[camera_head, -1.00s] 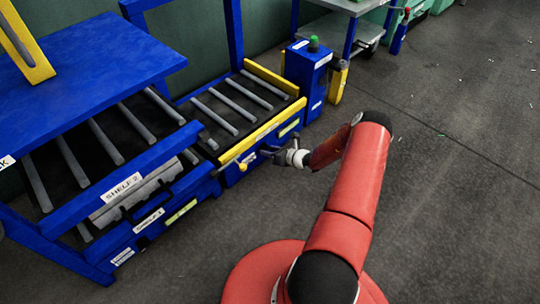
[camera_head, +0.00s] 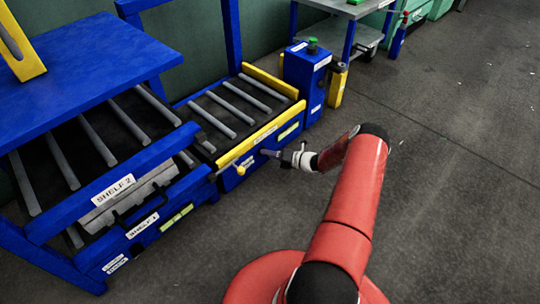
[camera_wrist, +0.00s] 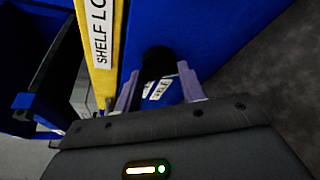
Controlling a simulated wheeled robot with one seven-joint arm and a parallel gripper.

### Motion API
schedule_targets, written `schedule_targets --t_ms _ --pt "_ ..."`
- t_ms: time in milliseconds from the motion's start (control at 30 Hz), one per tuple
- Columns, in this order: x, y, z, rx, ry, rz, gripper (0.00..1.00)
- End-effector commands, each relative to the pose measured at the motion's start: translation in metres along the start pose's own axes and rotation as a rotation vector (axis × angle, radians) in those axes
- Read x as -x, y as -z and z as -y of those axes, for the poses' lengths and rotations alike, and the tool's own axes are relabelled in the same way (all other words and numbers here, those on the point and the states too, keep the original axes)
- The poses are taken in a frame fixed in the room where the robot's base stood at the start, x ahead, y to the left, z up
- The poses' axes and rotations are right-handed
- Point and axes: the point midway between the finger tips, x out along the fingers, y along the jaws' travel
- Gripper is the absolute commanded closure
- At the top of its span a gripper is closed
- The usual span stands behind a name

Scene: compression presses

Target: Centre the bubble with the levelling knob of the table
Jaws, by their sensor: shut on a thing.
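The roller table (camera_head: 262,134) has blue sides and a yellow front rail. A white label shows between the fingers. The knob's far side is hidden. I cannot make out the bubble in either view.
A blue shelf rack (camera_head: 85,80) with rollers stands at the left. A blue post box with a green button (camera_head: 312,42) stands beyond the table's right end. A yellow strip (camera_wrist: 97,50) with a lock label is left of the knob. The grey floor at right is clear.

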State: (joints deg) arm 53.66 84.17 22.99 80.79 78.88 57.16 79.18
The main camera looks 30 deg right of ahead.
Motion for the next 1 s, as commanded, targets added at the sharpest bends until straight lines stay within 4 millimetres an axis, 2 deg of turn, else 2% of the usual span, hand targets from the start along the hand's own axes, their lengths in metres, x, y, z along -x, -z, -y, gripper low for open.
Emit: schedule_targets --t_ms 567,600,733,1000 --pt "0.0002 -0.001 0.001 -0.029 -0.009 0.003 0.83" --pt "0.0002 -0.001 0.001 -0.028 -0.009 0.003 0.55" --pt "0.0002 -0.0008 0.0008 -0.028 -0.01 0.003 0.38" --pt "0.0008 -0.0006 0.0005 -0.028 -0.01 0.002 0.38"
